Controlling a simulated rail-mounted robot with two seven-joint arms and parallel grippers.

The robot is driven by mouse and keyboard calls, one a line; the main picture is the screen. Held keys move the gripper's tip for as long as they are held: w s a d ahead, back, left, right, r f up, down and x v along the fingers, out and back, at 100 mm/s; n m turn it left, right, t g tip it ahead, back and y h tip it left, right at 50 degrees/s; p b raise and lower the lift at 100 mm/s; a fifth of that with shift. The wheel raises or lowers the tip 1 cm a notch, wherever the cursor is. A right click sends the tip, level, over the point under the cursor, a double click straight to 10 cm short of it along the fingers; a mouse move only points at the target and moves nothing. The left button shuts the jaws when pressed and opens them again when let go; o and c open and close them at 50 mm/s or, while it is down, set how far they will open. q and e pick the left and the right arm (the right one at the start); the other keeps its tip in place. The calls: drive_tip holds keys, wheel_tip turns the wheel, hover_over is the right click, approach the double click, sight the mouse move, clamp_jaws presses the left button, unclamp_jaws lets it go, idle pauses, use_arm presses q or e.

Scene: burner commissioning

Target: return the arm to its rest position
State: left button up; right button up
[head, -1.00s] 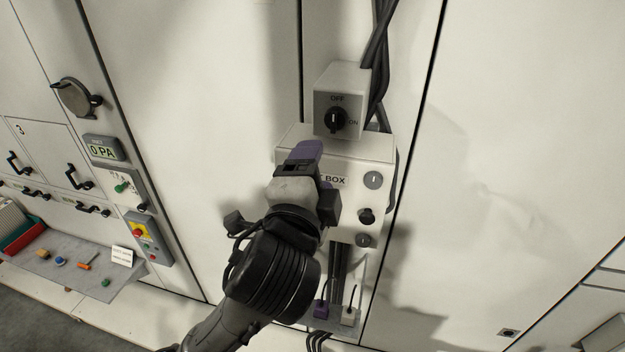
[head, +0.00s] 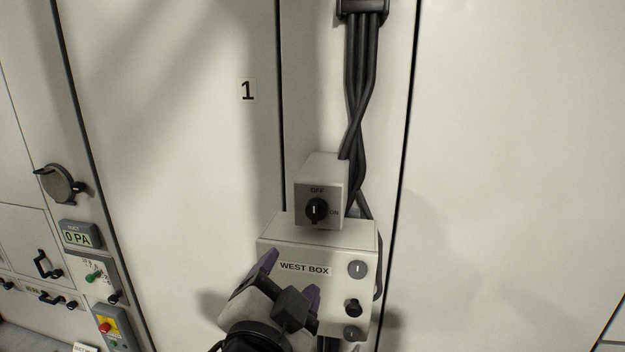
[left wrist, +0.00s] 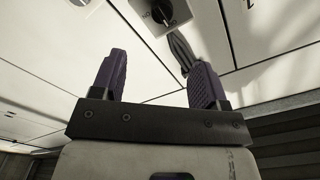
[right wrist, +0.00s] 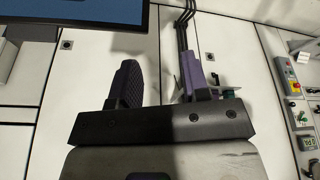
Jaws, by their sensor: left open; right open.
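My left gripper (head: 289,276) is in front of the lower left part of the box labelled WEST BOX (head: 318,245) in the head view. Its two purple fingers are apart with nothing between them. In the left wrist view the open fingers (left wrist: 158,82) point up towards a dark rotary switch (left wrist: 166,14), apart from it. My right gripper is outside the head view. In the right wrist view its fingers (right wrist: 160,82) are apart and empty, with pale wall panels behind them.
Above the box is an OFF/ON rotary switch (head: 317,209) on a small housing, with thick black cables (head: 362,90) behind it. A panel reading 0 PA (head: 79,236) and a round latch (head: 60,184) are at the left. The wall panel at right is bare.

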use_arm(q)
drive_tip(key=s+a+f+n+g+y+p, duration=0.1)
drive_tip(key=s+a+f+n+g+p, duration=0.25)
drive_tip(key=a+f, duration=0.5)
drive_tip(key=s+a+f+n+g+y+p, duration=0.15)
drive_tip(key=s+a+f+n, duration=0.35)
drive_tip(key=f, duration=0.6)
drive_tip(key=s+a+f+g+p, duration=0.2)
drive_tip(key=s+f+g, duration=0.2)
drive_tip(key=s+f, duration=0.5)
drive_tip(key=s+a+f+g+y+p, duration=0.1)
drive_tip(key=s+a+f+g+p, duration=0.1)
drive_tip(key=s+f+g, duration=0.3)
drive_tip(key=s+f+p, duration=0.1)
drive_tip(key=s+f, duration=0.3)
drive_tip(key=s, duration=0.4)
drive_tip(key=shift+s+a+f+n, duration=0.2)
drive_tip(key=shift+a+f+n, duration=0.05)
drive_tip(key=shift+a+n, duration=0.1)
drive_tip(key=shift+c, duration=0.2)
